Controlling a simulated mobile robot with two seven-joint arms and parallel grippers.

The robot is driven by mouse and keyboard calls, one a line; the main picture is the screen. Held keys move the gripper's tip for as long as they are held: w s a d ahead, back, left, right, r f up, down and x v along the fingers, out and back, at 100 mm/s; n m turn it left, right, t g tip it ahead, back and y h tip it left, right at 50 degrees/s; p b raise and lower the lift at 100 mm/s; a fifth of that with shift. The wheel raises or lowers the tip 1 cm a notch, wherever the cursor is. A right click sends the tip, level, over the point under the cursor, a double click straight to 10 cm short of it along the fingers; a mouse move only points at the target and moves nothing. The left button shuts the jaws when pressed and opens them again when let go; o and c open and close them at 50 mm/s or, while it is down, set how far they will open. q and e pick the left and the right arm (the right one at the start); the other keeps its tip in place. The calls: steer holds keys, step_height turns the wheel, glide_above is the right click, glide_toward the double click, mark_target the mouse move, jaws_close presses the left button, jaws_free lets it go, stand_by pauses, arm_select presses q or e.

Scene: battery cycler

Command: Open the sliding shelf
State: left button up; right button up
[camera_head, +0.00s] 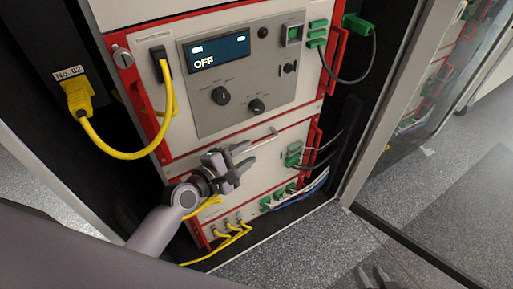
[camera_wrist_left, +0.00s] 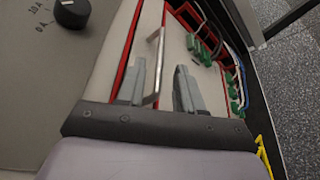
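The sliding shelf (camera_head: 262,166) is the lower white unit with red edges in the cabinet, and it looks closed. A thin metal bar handle (camera_head: 262,138) runs along its upper front; in the left wrist view the handle (camera_wrist_left: 158,48) extends between the two grey fingers. My left gripper (camera_head: 230,163) is at the left part of the handle and covers its left end. In the left wrist view my left gripper (camera_wrist_left: 162,68) is open, with gaps beside the bar, the bar nearer the left finger. My right gripper (camera_head: 372,276) shows at the bottom edge, fingers apart, over the floor.
Above is a control unit with an "OFF" display (camera_head: 219,52) and knobs. Yellow cables (camera_head: 128,152) hang at the left and below the shelf. Green connectors (camera_head: 293,154) with cables are at the shelf's right. A glass door (camera_head: 440,150) stands at the right; the floor in front is clear.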

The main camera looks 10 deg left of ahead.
mark_target(254, 148)
arm_select(q)
steer(key=shift+x, duration=1.95)
arm_select(e)
steer(key=shift+f, duration=0.35)
arm_select(q)
jaws_close()
steer(key=shift+s, duration=0.1)
arm_select(e)
steer(key=shift+s+d, duration=0.1)
